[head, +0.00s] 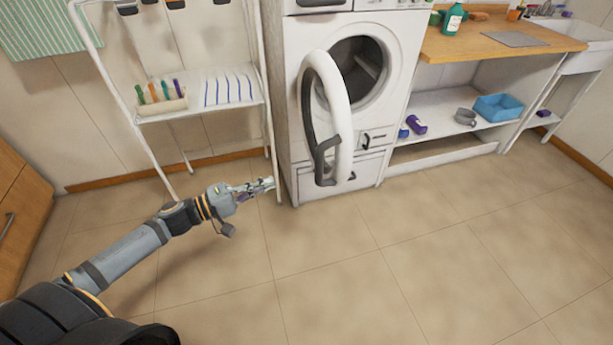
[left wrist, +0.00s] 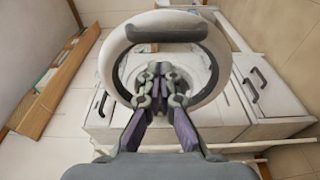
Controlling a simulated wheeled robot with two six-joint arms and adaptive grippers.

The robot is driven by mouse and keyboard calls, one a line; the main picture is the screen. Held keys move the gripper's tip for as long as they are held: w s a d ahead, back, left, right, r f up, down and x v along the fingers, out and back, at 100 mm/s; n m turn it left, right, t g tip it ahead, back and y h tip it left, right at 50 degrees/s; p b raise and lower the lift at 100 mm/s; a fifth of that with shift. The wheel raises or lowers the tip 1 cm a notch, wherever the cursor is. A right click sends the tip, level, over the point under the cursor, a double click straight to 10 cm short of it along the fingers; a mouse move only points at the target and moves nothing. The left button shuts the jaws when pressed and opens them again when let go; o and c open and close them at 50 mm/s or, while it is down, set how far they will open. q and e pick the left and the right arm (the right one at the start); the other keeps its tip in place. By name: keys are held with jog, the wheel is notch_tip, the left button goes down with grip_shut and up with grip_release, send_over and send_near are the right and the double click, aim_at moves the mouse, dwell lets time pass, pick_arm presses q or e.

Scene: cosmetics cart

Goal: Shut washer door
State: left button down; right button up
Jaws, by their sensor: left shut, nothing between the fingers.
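The white washer (head: 306,160) stands against the back wall in the head view. Its round door (head: 340,95) is open and swung out toward me, seen nearly edge-on, with a dark grey handle (head: 324,160) at its lower edge. The dark drum opening (head: 362,70) is exposed behind it. My left gripper (head: 268,185) is shut and empty, to the left of the door and low, near the washer's left front corner. In the left wrist view, the door ring (left wrist: 226,50) and its handle (left wrist: 165,28) show beyond my fingers (left wrist: 160,75). My right gripper is not in view.
A white rack (head: 265,85) stands left of the washer, its leg close to my left gripper. A wooden counter (head: 470,42) with a shelf holding a blue bin (head: 500,107) is on the right. The floor (head: 400,270) in front is clear.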

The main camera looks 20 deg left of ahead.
aim_at(316, 165)
pick_arm(q)
jog(key=b+x, duration=0.1)
jog(key=x, duration=1)
jog(key=shift+w, duration=0.1)
jog(key=shift+w+d+f, duration=0.1)
jog(key=shift+w+d, duration=0.2)
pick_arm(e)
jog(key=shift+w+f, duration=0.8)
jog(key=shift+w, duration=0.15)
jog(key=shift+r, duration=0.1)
